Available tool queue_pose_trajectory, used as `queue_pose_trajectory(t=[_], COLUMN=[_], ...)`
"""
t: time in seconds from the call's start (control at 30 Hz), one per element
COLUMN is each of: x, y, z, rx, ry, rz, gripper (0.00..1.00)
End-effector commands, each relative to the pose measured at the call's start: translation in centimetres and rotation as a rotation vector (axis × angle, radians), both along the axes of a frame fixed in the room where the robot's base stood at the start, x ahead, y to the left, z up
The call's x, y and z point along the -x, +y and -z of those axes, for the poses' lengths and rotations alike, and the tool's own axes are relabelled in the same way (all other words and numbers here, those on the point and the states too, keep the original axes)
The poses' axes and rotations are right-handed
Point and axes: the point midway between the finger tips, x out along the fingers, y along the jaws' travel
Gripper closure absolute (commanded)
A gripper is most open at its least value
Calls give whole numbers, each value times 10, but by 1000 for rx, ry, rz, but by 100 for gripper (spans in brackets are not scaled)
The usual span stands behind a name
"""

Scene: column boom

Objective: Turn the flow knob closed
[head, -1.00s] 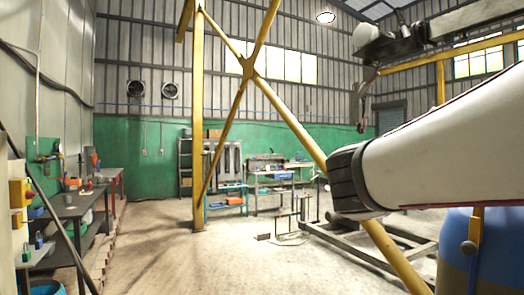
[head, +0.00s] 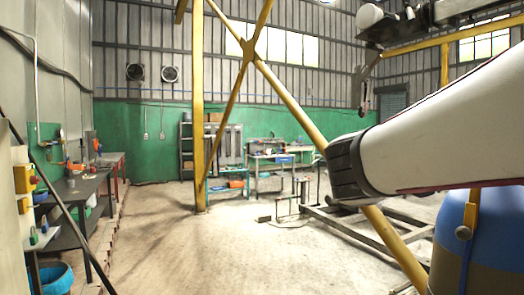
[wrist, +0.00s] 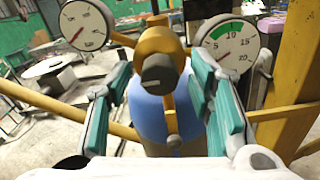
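In the wrist view, a brass regulator with a dark grey knob (wrist: 158,72) faces me, between the fingers of my gripper (wrist: 165,92). The two green-padded fingers stand wide apart, one on each side, with visible gaps to the knob. A smaller brass stem with a round end (wrist: 174,141) hangs below it. I cannot tell which of these is the flow knob, or how far it is turned. A left gauge (wrist: 86,26) and a right gauge with a green band (wrist: 234,45) flank the regulator. The blue cylinder (wrist: 149,112) is behind; it also shows in the head view (head: 500,225).
A yellow post (wrist: 291,75) stands close to the right finger in the wrist view. Yellow diagonal braces (head: 290,100) cross the head view. A bench (head: 75,192) lines the left wall. The middle floor (head: 200,250) is clear.

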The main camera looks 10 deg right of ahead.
Motion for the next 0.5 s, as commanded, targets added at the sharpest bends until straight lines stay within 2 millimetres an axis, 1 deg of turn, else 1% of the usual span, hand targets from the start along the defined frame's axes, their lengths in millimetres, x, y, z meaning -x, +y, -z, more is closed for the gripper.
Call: queue_pose_trajectory(t=[0.13,0.23,0.5], x=[0,2,17], y=[2,10,49], z=[-1,-1,-1], rx=[1,2,1], ry=[-1,-2,-2], rz=[-1,-4,-4], gripper=[52,52,52])
